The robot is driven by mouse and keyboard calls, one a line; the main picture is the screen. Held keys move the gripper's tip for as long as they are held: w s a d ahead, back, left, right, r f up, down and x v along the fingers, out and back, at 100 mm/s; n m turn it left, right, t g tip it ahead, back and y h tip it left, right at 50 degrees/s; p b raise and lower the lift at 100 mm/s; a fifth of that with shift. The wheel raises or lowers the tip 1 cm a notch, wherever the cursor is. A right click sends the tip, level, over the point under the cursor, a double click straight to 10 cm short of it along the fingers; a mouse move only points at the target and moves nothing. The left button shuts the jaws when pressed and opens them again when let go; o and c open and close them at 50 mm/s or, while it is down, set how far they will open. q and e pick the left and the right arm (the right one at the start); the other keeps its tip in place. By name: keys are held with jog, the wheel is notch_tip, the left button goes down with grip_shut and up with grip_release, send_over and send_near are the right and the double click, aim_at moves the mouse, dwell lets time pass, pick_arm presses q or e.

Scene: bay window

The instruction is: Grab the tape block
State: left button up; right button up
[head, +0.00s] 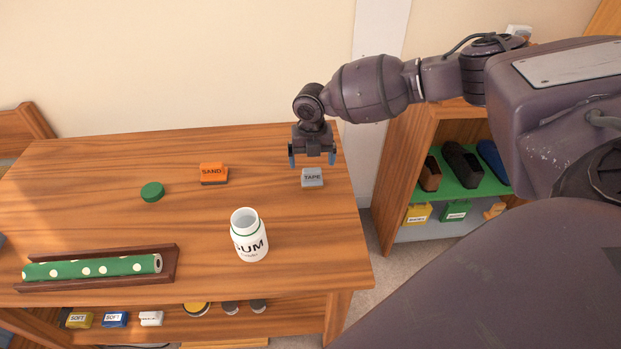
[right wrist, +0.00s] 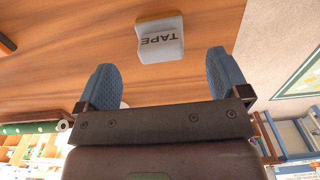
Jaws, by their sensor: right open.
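The tape block (head: 312,178) is a small grey block marked TAPE, lying on the wooden table near its right edge. My right gripper (head: 312,160) is open above and just behind it in the head view, with its blue fingertips apart and nothing between them. In the right wrist view the tape block (right wrist: 160,39) lies beyond the two open fingers (right wrist: 160,82), between their lines and apart from both. My left gripper is not in view.
An orange SAND block (head: 213,173), a green lid (head: 152,191) and an open white gum jar (head: 249,236) stand on the table (head: 100,215). A green dotted roll (head: 92,267) lies in a dark tray at the left. A shelf (head: 392,200) stands right of the table.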

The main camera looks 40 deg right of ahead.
aim_at(312, 177)
notch_tip(312, 177, down, 7)
jog(key=shift+r+b, duration=0.1)
jog(key=shift+b, duration=0.4)
jog(key=shift+c, duration=0.2)
jog(key=c, duration=1)
